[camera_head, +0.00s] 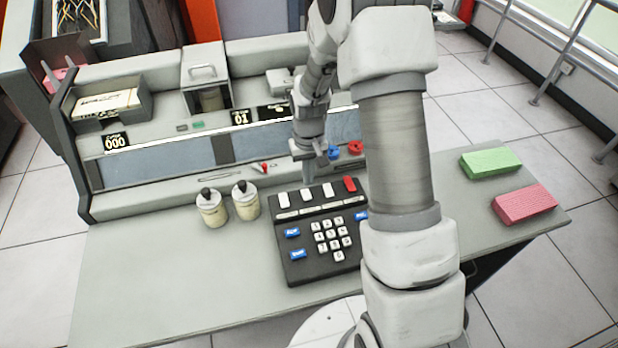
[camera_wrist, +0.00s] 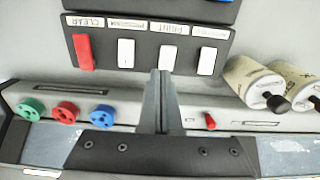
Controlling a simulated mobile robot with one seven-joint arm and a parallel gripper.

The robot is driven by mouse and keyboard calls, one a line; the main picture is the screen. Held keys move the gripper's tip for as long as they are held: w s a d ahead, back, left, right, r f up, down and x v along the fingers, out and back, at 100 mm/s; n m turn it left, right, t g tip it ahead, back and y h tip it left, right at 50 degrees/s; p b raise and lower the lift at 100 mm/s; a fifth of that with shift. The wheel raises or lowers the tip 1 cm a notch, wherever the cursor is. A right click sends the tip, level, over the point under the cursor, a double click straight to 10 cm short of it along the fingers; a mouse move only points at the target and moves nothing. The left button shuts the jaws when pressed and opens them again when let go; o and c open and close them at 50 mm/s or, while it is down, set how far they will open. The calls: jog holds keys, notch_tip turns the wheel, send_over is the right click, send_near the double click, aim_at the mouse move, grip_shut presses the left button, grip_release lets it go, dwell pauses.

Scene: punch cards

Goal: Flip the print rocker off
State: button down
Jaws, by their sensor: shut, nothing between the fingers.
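The black keypad console (camera_head: 292,258) sits on the desk. Along its back edge are a red rocker (camera_head: 350,185) and three white ones. In the wrist view, where labels appear upside down, the print rocker (camera_wrist: 168,57) is the white one by the PRINT label (camera_wrist: 165,28), between two other white rockers. In the head view it is the second white rocker (camera_head: 306,195) from the left. My gripper (camera_head: 309,182) points down at the console's back edge. In the wrist view its shut, empty fingertips (camera_wrist: 162,74) are beside the print rocker's end; contact cannot be told.
Two cream canisters with black knobs (camera_head: 213,209) stand left of the console. Red (camera_head: 355,148) and blue (camera_head: 334,153) round parts sit on the ledge behind. Green (camera_head: 490,163) and pink (camera_head: 525,204) card stacks lie at the desk's right. The desk's front left is clear.

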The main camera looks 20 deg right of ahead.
notch_tip(320, 180, up, 12)
jog(key=w+p, duration=0.1)
jog(key=w, duration=0.1)
jog(key=shift+w+f, duration=0.2)
jog(key=shift+f, duration=0.05)
